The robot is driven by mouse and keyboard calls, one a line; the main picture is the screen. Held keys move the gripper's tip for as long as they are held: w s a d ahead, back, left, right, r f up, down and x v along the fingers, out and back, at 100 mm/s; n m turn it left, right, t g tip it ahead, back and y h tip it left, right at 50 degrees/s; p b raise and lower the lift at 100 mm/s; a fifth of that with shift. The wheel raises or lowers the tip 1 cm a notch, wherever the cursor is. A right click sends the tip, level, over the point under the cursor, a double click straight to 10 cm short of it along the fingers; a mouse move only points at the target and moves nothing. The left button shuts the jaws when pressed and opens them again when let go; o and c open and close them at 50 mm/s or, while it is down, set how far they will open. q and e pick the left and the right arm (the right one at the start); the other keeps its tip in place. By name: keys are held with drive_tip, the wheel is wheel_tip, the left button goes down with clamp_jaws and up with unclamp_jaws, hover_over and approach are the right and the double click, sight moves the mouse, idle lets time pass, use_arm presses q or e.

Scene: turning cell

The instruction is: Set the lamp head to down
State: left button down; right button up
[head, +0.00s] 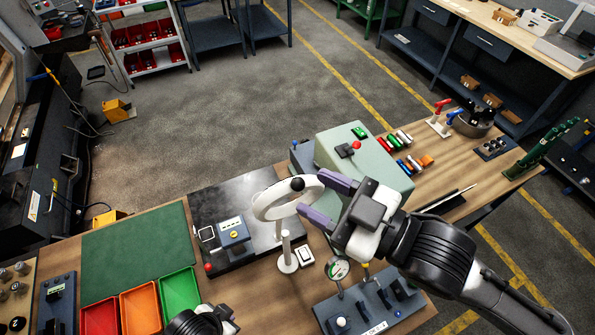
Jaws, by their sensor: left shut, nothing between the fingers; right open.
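The lamp is a white ring-shaped head (262,205) on a short white post with a round base (288,264), standing on the workbench. The ring is tilted, and a dark knob (297,184) shows on its far rim. My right gripper (327,199) is open, with its two purple fingers at the right side of the ring. I cannot tell whether the fingers touch it. My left gripper (226,322) is shut and empty at the bottom edge, only partly in view and well below the lamp.
A white rocker switch (306,255) sits beside the lamp base, near a dial gauge (338,268). A pale green box (385,178) stands behind my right gripper. A black plate with a blue block (234,233) lies left of the lamp. The green mat (135,248) is clear.

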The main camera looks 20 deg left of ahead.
sight(297, 182)
drive_tip(key=shift+w+a+p, duration=0.15)
drive_tip(key=shift+a+p, duration=0.1)
drive_tip(key=shift+a, duration=0.8)
drive_tip(key=shift+w+a+p, duration=0.15)
drive_tip(key=shift+a+p, duration=0.1)
drive_tip(key=shift+a, duration=0.75)
clamp_jaws()
